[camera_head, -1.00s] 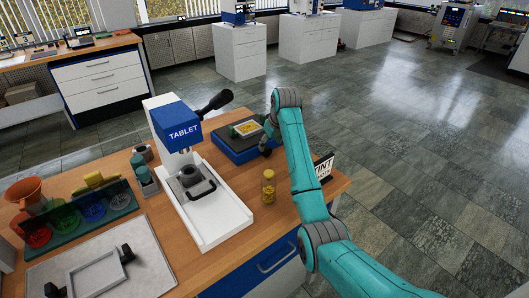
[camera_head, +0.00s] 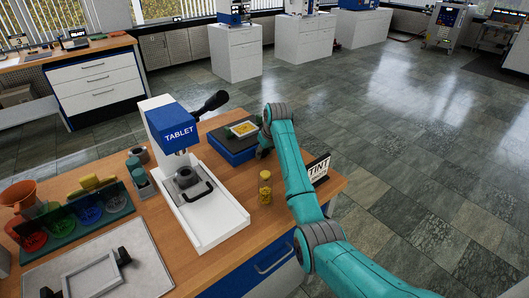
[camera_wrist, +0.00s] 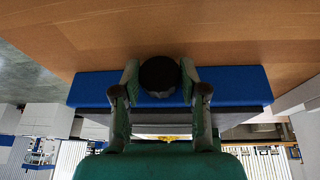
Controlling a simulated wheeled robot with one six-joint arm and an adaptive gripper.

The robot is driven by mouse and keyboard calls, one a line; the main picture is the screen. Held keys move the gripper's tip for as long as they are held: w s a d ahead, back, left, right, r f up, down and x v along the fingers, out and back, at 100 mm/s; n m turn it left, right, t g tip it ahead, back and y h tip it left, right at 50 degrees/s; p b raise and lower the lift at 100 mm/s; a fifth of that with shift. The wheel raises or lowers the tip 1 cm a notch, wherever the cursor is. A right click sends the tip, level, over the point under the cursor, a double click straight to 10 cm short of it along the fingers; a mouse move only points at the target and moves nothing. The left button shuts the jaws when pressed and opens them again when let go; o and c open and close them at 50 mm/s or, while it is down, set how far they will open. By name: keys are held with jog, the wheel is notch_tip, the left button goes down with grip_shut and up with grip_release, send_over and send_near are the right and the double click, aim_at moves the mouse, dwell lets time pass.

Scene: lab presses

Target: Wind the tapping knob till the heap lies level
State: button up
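A blue box with a dark top (camera_head: 232,148) stands at the bench's far right corner. A framed tray with a yellow heap (camera_head: 244,129) sits on it; whether the heap is level is too small to tell. In the wrist view, a round dark knob (camera_wrist: 158,74) shows on the blue front of the box (camera_wrist: 230,84). My gripper (camera_wrist: 158,78) has one finger on each side of the knob. The fingers lie very near it, and I cannot tell whether they press on it. In the head view my arm mostly hides the knob and gripper.
A white and blue tablet press (camera_head: 215,222) stands left of the box. A small yellow-filled bottle (camera_head: 265,190) stands in front, near my forearm. A TINT sign (camera_head: 318,170) is at the bench's right edge. Coloured dishes (camera_head: 88,210) lie farther left.

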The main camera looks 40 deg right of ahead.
jog(key=shift+d+y, duration=0.25)
jog(key=shift+y, duration=0.65)
jog(key=shift+c, duration=0.2)
jog(key=shift+m+y, duration=0.5)
jog(key=shift+y, duration=0.8)
jog(key=o, duration=1.1)
jog(key=v, duration=1.2)
jog(key=shift+w, duration=0.1)
